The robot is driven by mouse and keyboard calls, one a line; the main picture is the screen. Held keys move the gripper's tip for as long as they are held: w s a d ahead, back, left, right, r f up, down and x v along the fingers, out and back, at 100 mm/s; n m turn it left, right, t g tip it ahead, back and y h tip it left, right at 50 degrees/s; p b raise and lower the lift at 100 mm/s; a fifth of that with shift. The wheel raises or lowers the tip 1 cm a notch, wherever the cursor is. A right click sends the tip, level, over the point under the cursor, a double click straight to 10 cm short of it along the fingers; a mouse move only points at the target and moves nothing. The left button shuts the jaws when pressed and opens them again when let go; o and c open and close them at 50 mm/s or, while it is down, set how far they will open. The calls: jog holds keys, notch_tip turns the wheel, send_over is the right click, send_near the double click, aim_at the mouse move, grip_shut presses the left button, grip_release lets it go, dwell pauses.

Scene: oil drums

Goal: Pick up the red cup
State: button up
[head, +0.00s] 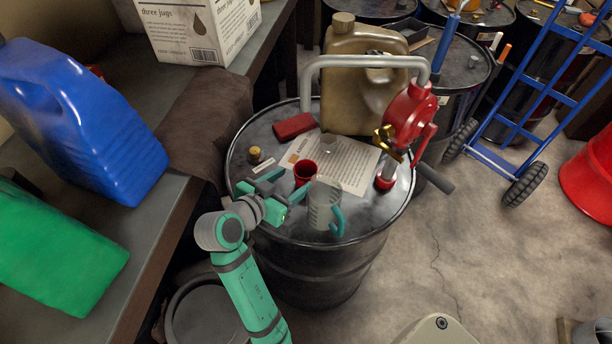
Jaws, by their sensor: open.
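The fingers do not appear closed on the cup. A grey measuring jug (322,203) with a teal handle stands close to the cup on its right front side.
A printed sheet (347,164) lies behind the cup. A red block (294,126), a small yellow-topped item (255,153), a tan jug (355,75) and a red hand pump (409,114) share the lid. A shelf with a blue jug (85,120) runs along the left.

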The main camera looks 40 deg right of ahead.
aim_at(299, 177)
jog(key=shift+x, duration=2.55)
jog(key=shift+s+d+r, duration=0.1)
jog(key=shift+s+r, duration=0.05)
jog(key=c, duration=0.8)
jog(key=shift+o, duration=0.2)
